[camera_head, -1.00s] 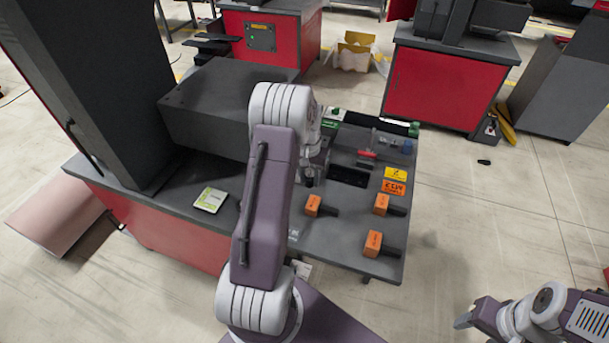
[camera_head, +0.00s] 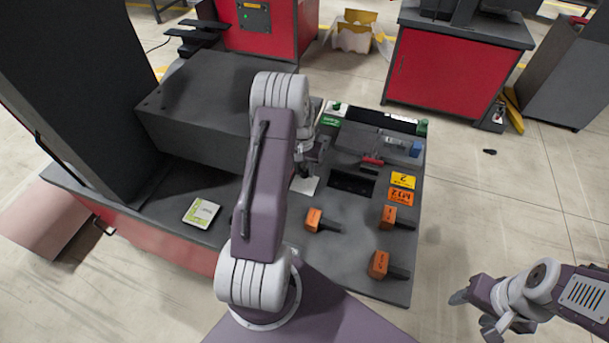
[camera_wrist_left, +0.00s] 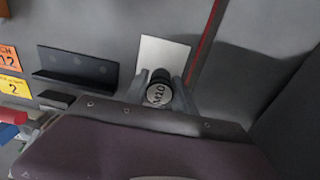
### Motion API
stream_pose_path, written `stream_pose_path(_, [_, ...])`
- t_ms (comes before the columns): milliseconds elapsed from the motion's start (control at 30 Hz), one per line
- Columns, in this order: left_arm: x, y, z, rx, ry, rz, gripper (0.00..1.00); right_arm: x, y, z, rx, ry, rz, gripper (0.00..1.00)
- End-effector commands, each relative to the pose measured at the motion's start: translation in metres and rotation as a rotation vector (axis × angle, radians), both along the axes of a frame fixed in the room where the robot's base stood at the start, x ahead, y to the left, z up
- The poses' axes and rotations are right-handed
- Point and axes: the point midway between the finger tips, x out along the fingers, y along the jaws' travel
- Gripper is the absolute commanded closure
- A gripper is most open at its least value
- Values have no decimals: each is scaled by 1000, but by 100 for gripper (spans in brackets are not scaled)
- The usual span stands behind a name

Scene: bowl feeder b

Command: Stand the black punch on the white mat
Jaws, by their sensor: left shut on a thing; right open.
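The black punch (camera_wrist_left: 159,88), with a round pale end marked M10, is held between the fingers of my left gripper (camera_wrist_left: 160,92) in the left wrist view. The white mat (camera_wrist_left: 164,58) lies on the bench just beyond the punch in that view; the gripper covers its near edge. I cannot tell whether the punch touches the mat. In the head view the mat (camera_head: 305,186) shows partly behind my left arm, with my left gripper (camera_head: 308,168) at it. My right gripper (camera_head: 474,312) is open and empty, at the lower right, off the bench.
Orange blocks with dark shafts (camera_head: 314,218) (camera_head: 388,216) (camera_head: 379,263) lie on the bench's front right. A large grey box (camera_head: 200,105) stands left of the gripper.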

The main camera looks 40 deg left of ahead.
Motion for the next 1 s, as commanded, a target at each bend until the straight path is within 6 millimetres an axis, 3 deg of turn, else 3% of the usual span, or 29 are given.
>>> stream_pose_path(200, [-1,-1,-32,-1,2,-1,100,0,0,3,0,0,0,46])
stream_pose_path(467, [0,0,-34,0,0,0,100,0,0,2,0,0,0,46])
stream_pose_path(500, [-1,0,-34,0,1,0,63,0,0,1,0,0,0,46])
stream_pose_path(567, [-1,-1,-34,0,1,0,46,0,0,2,0,0,0,46])
stream_pose_path(867, [-1,-1,-32,0,1,0,46,0,0,3,0,0,0,46])
stream_pose_path(1000, [0,0,-16,1,-2,0,46,0,0,0,0,0,0,46])
